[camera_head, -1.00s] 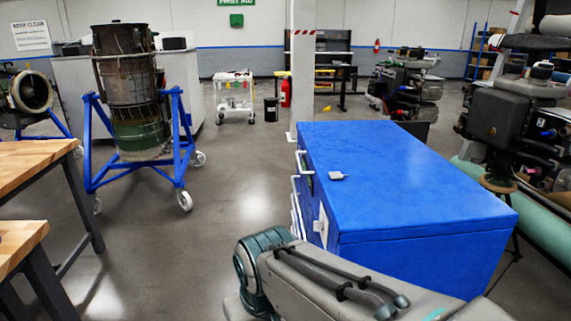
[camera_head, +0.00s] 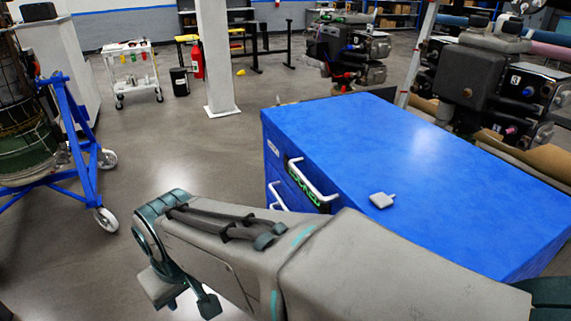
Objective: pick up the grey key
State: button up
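The grey key (camera_head: 381,200) is a small flat light-grey piece with a short thin stem. It lies on the top of the blue cabinet (camera_head: 350,130), near the edge with the handles. My grey and teal arm crosses the lower part of the view, in front of the cabinet. Its far end is at the lower left, over the floor, away from the key. Small grey and teal parts show below that end, but I cannot tell whether they are gripper fingers or whether they are open. Nothing is seen touching the key.
The cabinet has white handles (camera_head: 313,180) on its left side. A turbine on a blue wheeled stand (camera_head: 85,170) is at the left. A white pillar (camera_head: 214,60) stands behind the cabinet. Engine stands (camera_head: 475,75) are at the right. Floor left of the cabinet is clear.

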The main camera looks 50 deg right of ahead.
aim_at(381, 201)
jog(key=i, duration=1)
jog(key=z, duration=3.25)
